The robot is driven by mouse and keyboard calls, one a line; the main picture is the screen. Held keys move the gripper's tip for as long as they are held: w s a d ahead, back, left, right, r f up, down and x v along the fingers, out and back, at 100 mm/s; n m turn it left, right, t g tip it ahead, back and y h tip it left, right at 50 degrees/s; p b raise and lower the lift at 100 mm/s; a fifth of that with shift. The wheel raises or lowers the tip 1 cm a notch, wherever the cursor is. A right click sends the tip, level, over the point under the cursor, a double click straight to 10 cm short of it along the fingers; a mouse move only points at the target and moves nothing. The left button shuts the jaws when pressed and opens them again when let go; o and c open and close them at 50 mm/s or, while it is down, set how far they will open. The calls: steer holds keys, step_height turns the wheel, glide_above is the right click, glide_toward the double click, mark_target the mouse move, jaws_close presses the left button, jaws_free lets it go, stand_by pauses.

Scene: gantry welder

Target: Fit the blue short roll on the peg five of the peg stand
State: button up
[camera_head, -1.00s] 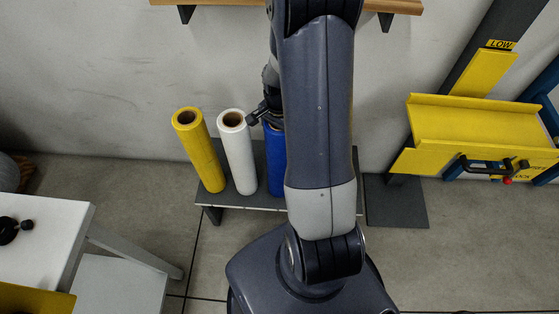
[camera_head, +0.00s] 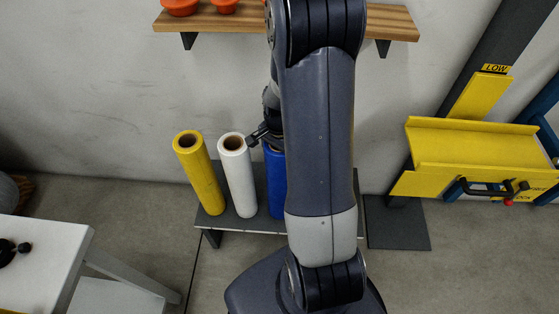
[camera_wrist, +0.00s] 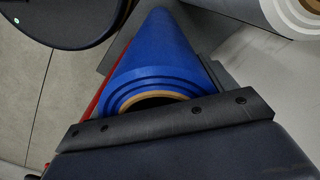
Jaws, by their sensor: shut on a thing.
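The blue roll (camera_head: 275,182) stands upright on a low dark bench, partly hidden by my arm. In the wrist view the blue roll (camera_wrist: 155,55) shows its stepped end and brown core. My gripper (camera_head: 262,133) is at the top of the blue roll, mostly hidden by the arm in the head view. In the wrist view my gripper (camera_wrist: 165,122) is shut on the roll's rim, with a dark jaw bar across the core opening. I make out no peg stand and no peg five in either view.
A white roll (camera_head: 238,175) and a yellow roll (camera_head: 199,173) stand left of the blue one on the bench (camera_head: 268,225). A red edge (camera_wrist: 100,100) lies beside the blue roll. A wooden shelf (camera_head: 215,20) hangs above. A yellow machine (camera_head: 470,150) stands right, a white table (camera_head: 40,250) left.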

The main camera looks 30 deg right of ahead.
step_height(320, 180, up, 10)
steer(key=p, duration=0.2)
stand_by(0.5)
